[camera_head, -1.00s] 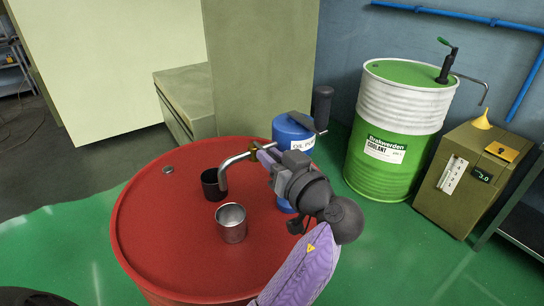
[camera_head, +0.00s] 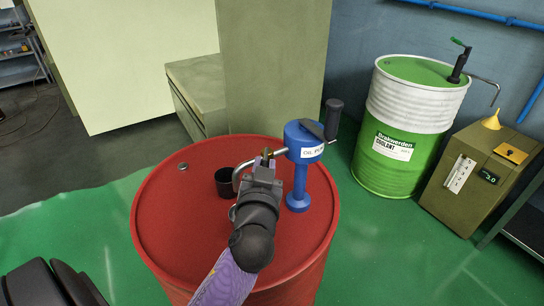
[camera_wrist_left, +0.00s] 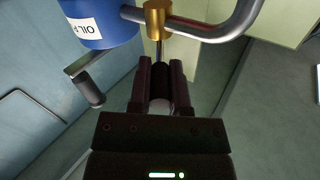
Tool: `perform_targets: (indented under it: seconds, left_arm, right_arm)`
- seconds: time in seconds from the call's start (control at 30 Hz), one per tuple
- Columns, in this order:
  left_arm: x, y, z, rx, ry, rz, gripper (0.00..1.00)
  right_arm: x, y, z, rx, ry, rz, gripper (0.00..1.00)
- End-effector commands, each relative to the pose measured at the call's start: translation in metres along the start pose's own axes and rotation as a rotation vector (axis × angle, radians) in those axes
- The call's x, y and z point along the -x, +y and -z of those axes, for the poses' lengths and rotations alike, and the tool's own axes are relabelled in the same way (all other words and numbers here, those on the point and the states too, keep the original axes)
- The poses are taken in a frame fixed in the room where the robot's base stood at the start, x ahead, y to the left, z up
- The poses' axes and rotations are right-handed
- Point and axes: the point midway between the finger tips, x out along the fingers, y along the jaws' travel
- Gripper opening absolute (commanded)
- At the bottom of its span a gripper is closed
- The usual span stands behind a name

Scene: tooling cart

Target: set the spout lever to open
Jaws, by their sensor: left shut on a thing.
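The blue oil pump (camera_head: 304,142) stands on the red drum (camera_head: 175,235), its pipe spout (camera_head: 243,170) reaching left. A brass valve (camera_wrist_left: 157,18) sits on the pipe, also in the head view (camera_head: 266,152). The spout lever (camera_wrist_left: 160,50), a thin rod with a dark grip, runs from the valve toward my wrist camera, across the pipe. My left gripper (camera_head: 265,163) is at the valve; its fingers (camera_wrist_left: 160,82) are shut around the lever's grip. My arm hides most of the lever in the head view. My right gripper is out of view.
A black cup (camera_head: 223,182) stands on the drum below the spout. The pump's crank handle (camera_head: 333,118) sticks up at the right. A green-and-white coolant drum (camera_head: 412,110) and an olive box (camera_head: 480,175) stand back right.

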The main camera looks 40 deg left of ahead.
Motion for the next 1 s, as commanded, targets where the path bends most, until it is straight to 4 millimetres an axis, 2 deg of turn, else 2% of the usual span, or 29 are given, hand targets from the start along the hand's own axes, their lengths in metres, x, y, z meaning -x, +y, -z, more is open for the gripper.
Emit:
perform_targets:
  seconds: [0.03,0.2,0.5,0.7,1.0]
  left_arm:
    - [0.000,-0.005,0.004,-0.006,0.008,-0.040,0.00]
    - [-0.002,-0.015,0.003,-0.008,0.039,-0.198,0.00]
    - [-0.008,-0.030,-0.002,-0.009,0.094,-0.477,0.00]
    - [-0.014,-0.038,-0.007,-0.008,0.127,-0.646,0.00]
    - [-0.022,-0.045,-0.010,-0.005,0.165,-0.835,0.00]
  right_arm:
    - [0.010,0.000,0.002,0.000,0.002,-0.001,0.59]
    - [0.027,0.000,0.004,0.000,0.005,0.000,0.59]
    - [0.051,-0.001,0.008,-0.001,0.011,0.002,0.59]
    - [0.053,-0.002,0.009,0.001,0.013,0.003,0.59]
    - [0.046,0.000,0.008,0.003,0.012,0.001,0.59]
